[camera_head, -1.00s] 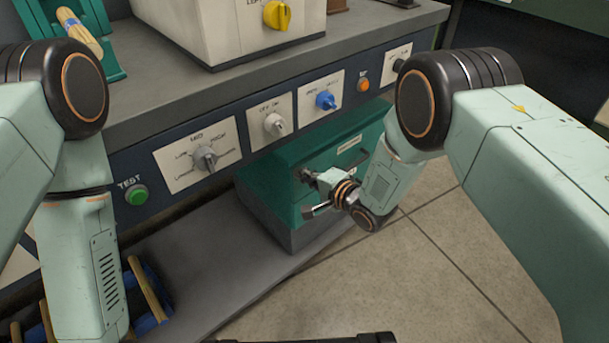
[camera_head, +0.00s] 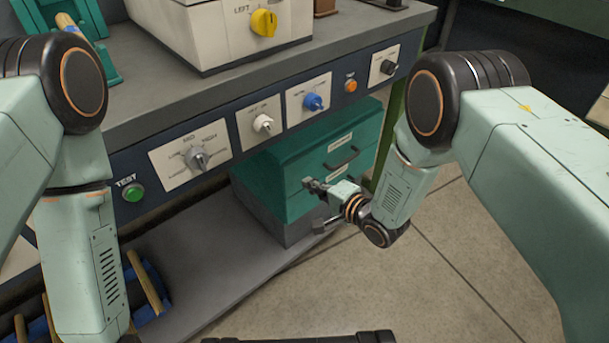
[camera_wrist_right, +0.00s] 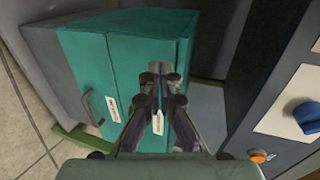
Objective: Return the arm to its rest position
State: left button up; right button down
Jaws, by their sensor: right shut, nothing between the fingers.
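My right arm bends down on the right of the head view. Its gripper (camera_head: 314,186) hangs in front of the green drawer cabinet (camera_head: 270,185), below the dark drawer handle (camera_head: 342,158). In the right wrist view the same gripper (camera_wrist_right: 161,72) has its fingers together with nothing between them. The cabinet's green front (camera_wrist_right: 130,70) is behind the fingers there, with a handle (camera_wrist_right: 87,107) to their left. Whether the fingers touch the cabinet cannot be told. My left arm comes down on the left of the head view, and its gripper is out of the picture.
The bench's control panel has a grey dial (camera_head: 197,158), a white switch (camera_head: 263,123), a blue knob (camera_head: 313,102), an orange button (camera_head: 351,86) and a green button (camera_head: 132,192). A white machine with a yellow knob (camera_head: 264,22) stands on top. Open floor (camera_head: 430,250) lies at right.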

jog(key=p+v, duration=0.2)
jog(key=v, duration=0.5)
jog(key=s+d+f+n+g+h+p, duration=0.1)
jog(key=s+d+f+n+g+h, duration=0.25)
jog(key=s, duration=0.35)
jog(key=s+d+f+n+g+h, duration=0.2)
jog(key=s+d+f+n, duration=0.25)
jog(key=s, duration=0.25)
jog(key=s+d+r+n+g+h+p, duration=0.1)
jog(key=s+d+r+g, duration=0.1)
jog(key=s, duration=0.8)
jog(key=s+d+r+n+g+h+p, duration=0.1)
jog(key=s+d+r+g+h, duration=0.1)
jog(key=s, duration=0.9)
jog(key=shift+d+r+g, duration=0.5)
jog(key=shift+d+g, duration=0.4)
jog(key=shift+g, duration=0.05)
